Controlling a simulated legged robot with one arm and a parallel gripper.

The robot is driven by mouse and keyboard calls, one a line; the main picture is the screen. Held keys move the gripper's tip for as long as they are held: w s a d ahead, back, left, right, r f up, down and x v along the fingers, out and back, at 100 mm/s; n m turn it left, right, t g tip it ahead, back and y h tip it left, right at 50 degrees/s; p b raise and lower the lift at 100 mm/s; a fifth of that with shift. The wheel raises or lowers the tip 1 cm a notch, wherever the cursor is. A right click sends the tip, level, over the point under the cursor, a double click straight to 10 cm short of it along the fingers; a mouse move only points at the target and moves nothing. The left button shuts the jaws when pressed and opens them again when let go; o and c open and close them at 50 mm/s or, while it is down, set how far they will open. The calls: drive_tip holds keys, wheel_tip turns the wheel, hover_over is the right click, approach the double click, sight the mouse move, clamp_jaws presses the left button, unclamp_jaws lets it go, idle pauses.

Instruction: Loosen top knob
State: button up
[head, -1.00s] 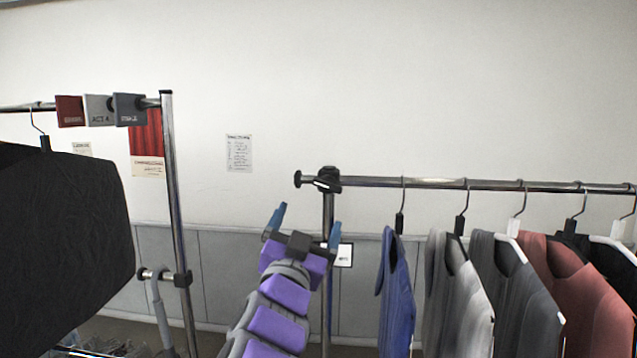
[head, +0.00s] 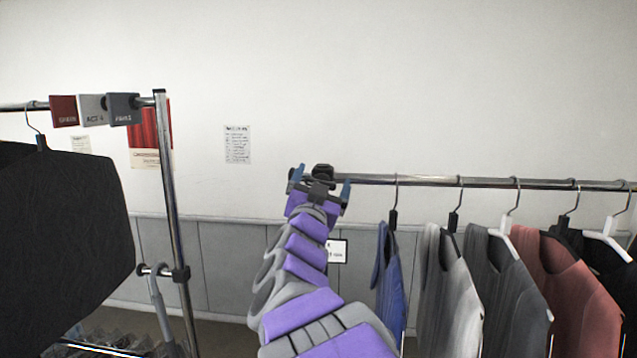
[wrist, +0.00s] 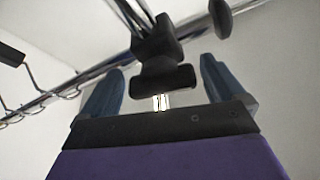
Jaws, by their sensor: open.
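The black knob (head: 323,169) is on the clamp at the left end of the right rack's rail, and its top shows just above my gripper (head: 320,182). In the wrist view a dark, wide-ended knob (wrist: 165,82) lies between the two blue fingers of my gripper (wrist: 162,70). Clear gaps show on both sides of it, and the fingers are open. A short shiny metal piece (wrist: 160,102) shows just below the knob. In the head view my gripper hides most of the clamp and the upright under it.
The right rail (head: 450,182) carries several garments, the nearest a blue one (head: 391,285). The left rack's upright (head: 170,220) and a large black garment (head: 60,235) stand to the left. The space between the racks is free.

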drive_tip(key=shift+d, duration=0.3)
drive_tip(key=shift+c, duration=0.4)
drive_tip(key=shift+a, duration=0.6)
drive_tip(key=c, duration=0.6)
drive_tip(key=shift+d, duration=0.2)
drive_tip(key=c, duration=0.3)
drive_tip(key=n+y, duration=0.1)
drive_tip(key=n, duration=0.2)
drive_tip(key=shift+n+y+p, duration=0.3)
drive_tip(key=shift+n+y, duration=0.1)
drive_tip(key=shift+s+a+n+t+y, duration=0.1)
drive_tip(key=shift+n+t+y, duration=0.2)
drive_tip(key=shift+n+y, duration=0.45)
drive_tip(key=o, duration=0.7)
drive_tip(key=shift+c, duration=0.2)
drive_tip(key=o, duration=0.3)
drive_tip(key=shift+a+h, duration=0.2)
drive_tip(key=shift+h, duration=0.15)
